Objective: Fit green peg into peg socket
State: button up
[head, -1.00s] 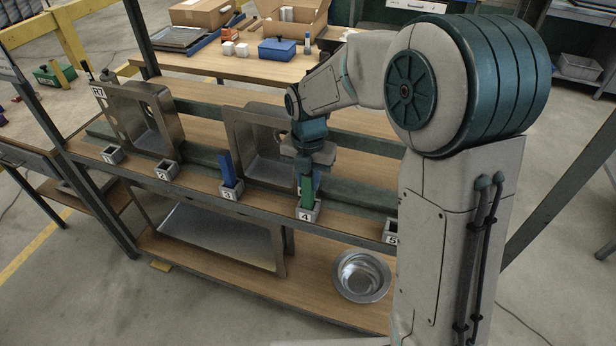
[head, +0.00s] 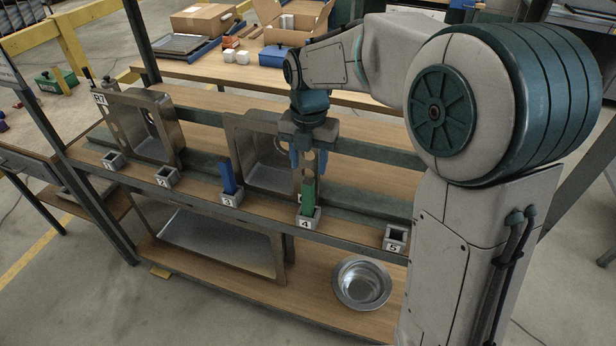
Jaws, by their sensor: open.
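The green peg (head: 308,198) stands upright in the peg socket marked 4 (head: 305,224) on the rack's front shelf edge. My gripper (head: 308,162) is above the peg, with its blue fingers spread apart and empty. A gap shows between the fingertips and the top of the peg. How deep the peg sits in the socket is hidden by the socket wall.
A blue peg (head: 228,178) stands in socket 3 (head: 231,200). Sockets 1 (head: 113,160), 2 (head: 167,176) and 5 (head: 395,238) look empty. Metal sinks (head: 262,150) stand behind the socket row. A steel bowl (head: 361,283) sits on the lower shelf.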

jog(key=s+d+r+m+t, duration=0.1)
jog(key=s+d+r+m, duration=0.45)
jog(key=m, duration=0.45)
jog(key=s+d+f+m+t, duration=0.1)
jog(key=s+d+f+m, duration=0.1)
jog(key=s+d+m, duration=0.2)
jog(key=s+d+f+m+t, duration=0.1)
jog(key=s+d+m, duration=0.3)
jog(key=s+m, duration=0.5)
jog(key=shift+s+f+m, duration=0.35)
jog(key=shift+f+m, duration=0.55)
jog(key=shift+m, duration=3.6)
